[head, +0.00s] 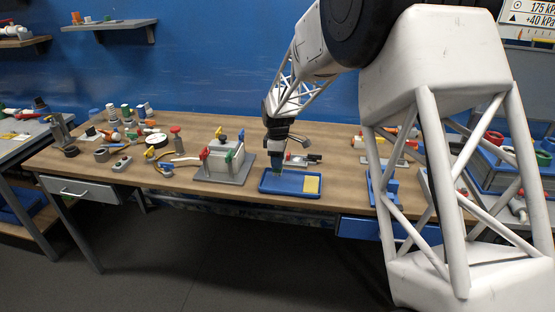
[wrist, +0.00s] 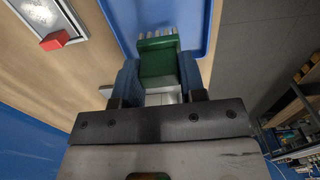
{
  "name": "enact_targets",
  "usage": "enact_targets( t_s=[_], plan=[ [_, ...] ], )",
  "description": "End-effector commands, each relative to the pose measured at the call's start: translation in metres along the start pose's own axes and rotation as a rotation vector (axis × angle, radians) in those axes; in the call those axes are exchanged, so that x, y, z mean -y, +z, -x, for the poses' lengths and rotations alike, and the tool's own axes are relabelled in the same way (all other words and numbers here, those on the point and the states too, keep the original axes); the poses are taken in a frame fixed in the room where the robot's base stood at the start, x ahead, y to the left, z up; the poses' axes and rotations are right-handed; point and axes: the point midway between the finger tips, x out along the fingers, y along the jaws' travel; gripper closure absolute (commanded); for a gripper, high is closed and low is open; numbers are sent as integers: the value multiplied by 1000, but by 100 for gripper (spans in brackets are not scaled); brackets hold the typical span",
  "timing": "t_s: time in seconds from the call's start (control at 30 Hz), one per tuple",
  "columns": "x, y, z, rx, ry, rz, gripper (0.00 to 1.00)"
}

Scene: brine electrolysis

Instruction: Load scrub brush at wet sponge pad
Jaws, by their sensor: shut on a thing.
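The scrub brush (wrist: 158,62) has a green body and pale bristles. My gripper (wrist: 157,80) is shut on it, one blue finger on each side, with the bristles pointing away from the palm. In the head view my gripper (head: 276,165) points down over the left part of a blue tray (head: 285,192); the brush is hard to make out there. The yellow sponge pad (head: 312,184) lies in the right part of the tray, to the right of my gripper and apart from it. The tray also shows beyond the bristles in the wrist view (wrist: 122,22), where the sponge is not seen.
A grey box with colored fittings (head: 224,162) stands close to the left of the tray. A low rack with dark items (head: 303,160) lies behind the tray. A blue stand (head: 378,190) is to the right. Bare wooden tabletop (head: 190,185) shows at the front left.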

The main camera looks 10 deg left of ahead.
Motion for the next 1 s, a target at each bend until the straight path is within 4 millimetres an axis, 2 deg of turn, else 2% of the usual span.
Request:
enact_targets(
  t_s=[0.23,0.27,0.37,0.57,0.77,1.0],
  plan=[
    [0,0,0,0,0,0,86],
    [0,0,0,0,0,0,67],
    [0,0,0,0,0,0,81],
    [-1,5,2,0,0,-1,81],
    [-2,32,10,-1,2,-3,81],
    [-2,83,25,0,0,-3,81]
  ],
)
